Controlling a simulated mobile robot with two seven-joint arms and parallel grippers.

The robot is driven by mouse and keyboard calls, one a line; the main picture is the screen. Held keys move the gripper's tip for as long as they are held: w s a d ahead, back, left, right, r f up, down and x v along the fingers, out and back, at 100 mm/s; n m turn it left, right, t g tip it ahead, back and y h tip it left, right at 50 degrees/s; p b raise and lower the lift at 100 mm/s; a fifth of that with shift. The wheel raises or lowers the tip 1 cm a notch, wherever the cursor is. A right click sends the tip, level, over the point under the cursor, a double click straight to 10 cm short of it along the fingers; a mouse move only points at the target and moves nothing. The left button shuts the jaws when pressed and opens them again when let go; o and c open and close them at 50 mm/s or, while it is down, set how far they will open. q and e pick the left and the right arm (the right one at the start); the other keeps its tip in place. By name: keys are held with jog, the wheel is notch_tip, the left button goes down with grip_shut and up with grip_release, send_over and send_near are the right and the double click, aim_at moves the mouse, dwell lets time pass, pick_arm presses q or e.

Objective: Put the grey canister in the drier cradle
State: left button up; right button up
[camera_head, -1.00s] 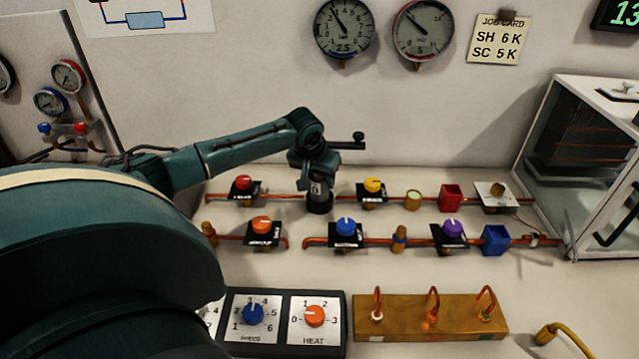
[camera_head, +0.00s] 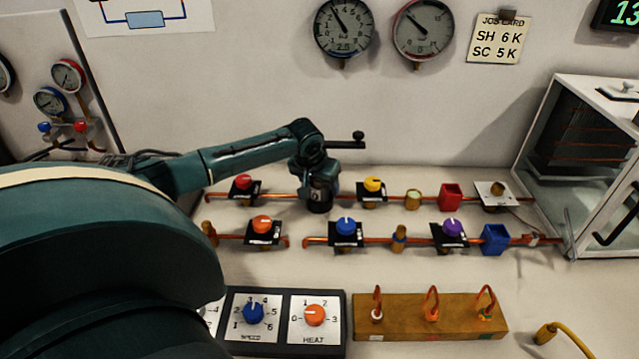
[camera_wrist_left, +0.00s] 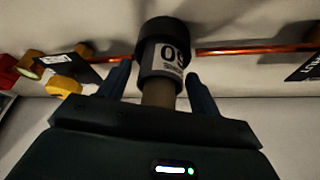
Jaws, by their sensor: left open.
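The canister (camera_head: 320,194) has a dark end and a pale label with dark print. It stands near upright at the back copper pipe, below my left gripper (camera_head: 318,180). In the left wrist view the canister (camera_wrist_left: 166,60) lies between the two spread fingers of my left gripper (camera_wrist_left: 159,78), which is open. The fingers flank it, and I see no grip on it. Its dark lower end is in front of the copper pipe. I cannot make out a separate drier cradle; the area under the canister is hidden. My right gripper is not in view.
A red knob (camera_head: 243,183) and a yellow knob (camera_head: 373,184) flank the canister along the back pipe. A blue knob (camera_head: 345,226) sits in front. Red (camera_head: 450,197) and blue (camera_head: 495,239) cups stand to the right, before a glass-sided case (camera_head: 585,165).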

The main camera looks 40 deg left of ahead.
pick_arm(q)
jog(key=shift+r, duration=0.1)
jog(key=v, duration=1.2)
